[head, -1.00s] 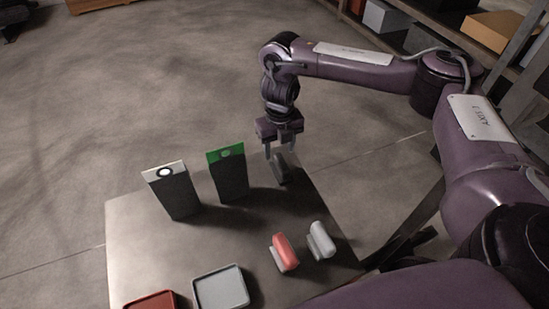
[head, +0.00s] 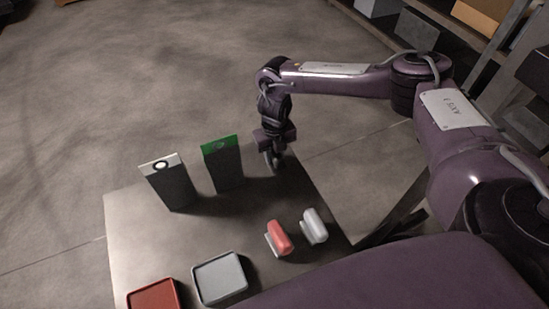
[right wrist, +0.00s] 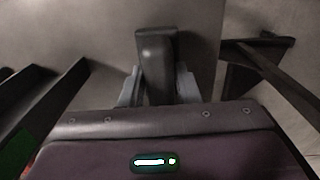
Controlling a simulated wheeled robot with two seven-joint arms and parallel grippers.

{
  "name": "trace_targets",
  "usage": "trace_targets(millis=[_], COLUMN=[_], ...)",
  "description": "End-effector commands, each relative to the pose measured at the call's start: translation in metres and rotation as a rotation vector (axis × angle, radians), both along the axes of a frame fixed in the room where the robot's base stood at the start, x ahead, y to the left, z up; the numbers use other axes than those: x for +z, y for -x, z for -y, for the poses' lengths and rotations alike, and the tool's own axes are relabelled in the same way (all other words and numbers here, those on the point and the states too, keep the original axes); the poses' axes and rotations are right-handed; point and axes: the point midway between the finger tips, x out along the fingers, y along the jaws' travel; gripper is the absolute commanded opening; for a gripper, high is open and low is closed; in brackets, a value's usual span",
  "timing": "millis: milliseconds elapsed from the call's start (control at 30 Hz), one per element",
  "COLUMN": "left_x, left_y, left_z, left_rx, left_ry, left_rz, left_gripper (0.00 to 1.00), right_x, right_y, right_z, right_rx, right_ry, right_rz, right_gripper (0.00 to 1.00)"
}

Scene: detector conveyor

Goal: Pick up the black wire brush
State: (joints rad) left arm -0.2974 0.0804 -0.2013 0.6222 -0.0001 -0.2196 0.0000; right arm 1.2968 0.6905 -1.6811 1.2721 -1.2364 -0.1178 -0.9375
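The black wire brush (right wrist: 157,60) shows in the right wrist view as a dark block between the two grey fingers of my right gripper (right wrist: 157,88). The fingers lie close against both its sides. In the head view my right gripper (head: 273,163) points down at the far right part of the table, and its fingers are close together and hide most of the brush. I cannot tell whether the brush still touches the table. My left gripper is not in view.
Left of my gripper stand a dark upright block with a green top (head: 222,165) and one with a white top (head: 170,184). Nearer are a red-handled item (head: 279,237), a white-handled item (head: 314,226), a grey tray (head: 219,279) and a red tray (head: 154,296) on the table (head: 130,235).

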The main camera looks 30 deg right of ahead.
Motion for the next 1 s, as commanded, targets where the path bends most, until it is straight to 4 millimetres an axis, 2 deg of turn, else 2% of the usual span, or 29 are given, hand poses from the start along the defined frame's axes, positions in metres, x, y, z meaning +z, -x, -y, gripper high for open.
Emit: trace_targets(millis=[33,200,467,633,867,1000], left_x=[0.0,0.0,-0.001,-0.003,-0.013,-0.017], left_y=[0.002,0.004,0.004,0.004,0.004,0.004], left_z=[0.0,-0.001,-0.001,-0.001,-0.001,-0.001], left_rx=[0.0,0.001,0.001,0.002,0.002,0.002], left_ry=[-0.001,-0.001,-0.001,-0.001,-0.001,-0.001], left_rz=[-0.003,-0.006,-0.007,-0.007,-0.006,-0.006], left_gripper=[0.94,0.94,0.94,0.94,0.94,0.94], right_x=[0.0,0.0,0.001,0.01,0.047,0.086], right_y=[0.0,0.0,0.0,-0.001,-0.002,-0.002], right_z=[0.0,0.0,0.0,0.0,0.0,0.0], right_rx=[0.0,0.0,0.0,0.0,0.001,0.002], right_ry=[0.0,0.0,0.0,-0.001,-0.002,-0.001], right_rz=[0.0,0.0,0.001,0.001,0.005,0.007], right_gripper=[0.22,0.0,0.0,0.0,0.0,0.0])
